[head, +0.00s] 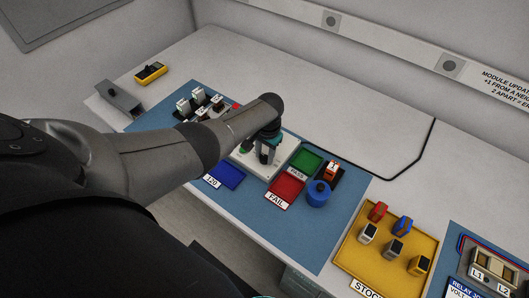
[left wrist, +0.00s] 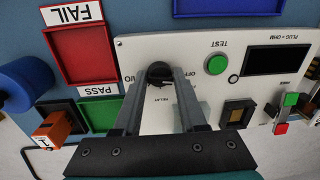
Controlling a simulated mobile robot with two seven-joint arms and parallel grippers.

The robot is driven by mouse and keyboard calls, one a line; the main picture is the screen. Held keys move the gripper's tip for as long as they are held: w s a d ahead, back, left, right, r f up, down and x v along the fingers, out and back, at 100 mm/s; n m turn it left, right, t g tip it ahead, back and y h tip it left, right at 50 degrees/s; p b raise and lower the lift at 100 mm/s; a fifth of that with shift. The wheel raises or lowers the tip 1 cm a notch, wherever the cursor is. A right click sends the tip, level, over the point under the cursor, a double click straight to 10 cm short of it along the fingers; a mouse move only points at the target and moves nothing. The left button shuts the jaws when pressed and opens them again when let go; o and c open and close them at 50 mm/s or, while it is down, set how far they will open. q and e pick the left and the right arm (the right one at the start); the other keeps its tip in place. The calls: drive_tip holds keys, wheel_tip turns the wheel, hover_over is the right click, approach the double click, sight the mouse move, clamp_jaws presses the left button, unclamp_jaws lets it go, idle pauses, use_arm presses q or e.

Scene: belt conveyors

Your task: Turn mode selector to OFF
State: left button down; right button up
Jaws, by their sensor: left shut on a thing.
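The mode selector is a black round knob (left wrist: 160,72) on a white test panel (left wrist: 210,45), which also shows in the head view (head: 249,171). The left wrist view shows it with the printed words I/O to its left, RELAY below and OFF to its right, partly covered by a finger. My left gripper (left wrist: 161,78) comes down over the panel and is shut on the knob, one finger on each side. It also shows in the head view (head: 266,152), where it hides the knob. I cannot tell which label the knob points at. My right gripper is not in view.
The panel has a green TEST button (left wrist: 217,64) and a dark display (left wrist: 277,61). A red FAIL tray (head: 287,186), green PASS tray (head: 306,160), blue tray (head: 225,174) and blue cylinder (head: 318,194) stand close by. A yellow stock tray (head: 385,262) lies to the right.

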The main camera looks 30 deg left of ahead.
sight(266, 157)
use_arm(q)
drive_tip(key=c, duration=0.5)
unclamp_jaws()
drive_tip(key=shift+d, duration=0.1)
drive_tip(key=shift+r, duration=0.15)
drive_tip(key=shift+r+p, duration=0.3)
drive_tip(key=r+p, duration=0.3)
drive_tip(key=r, duration=0.4)
drive_tip(key=shift+d+r, duration=0.15)
drive_tip(key=shift+d, duration=0.05)
wheel_tip(266, 157, up, 7)
drive_tip(key=p, duration=0.1)
drive_tip(key=shift+d+p, duration=0.3)
drive_tip(key=shift+p, duration=0.1)
drive_tip(key=shift+s, duration=0.1)
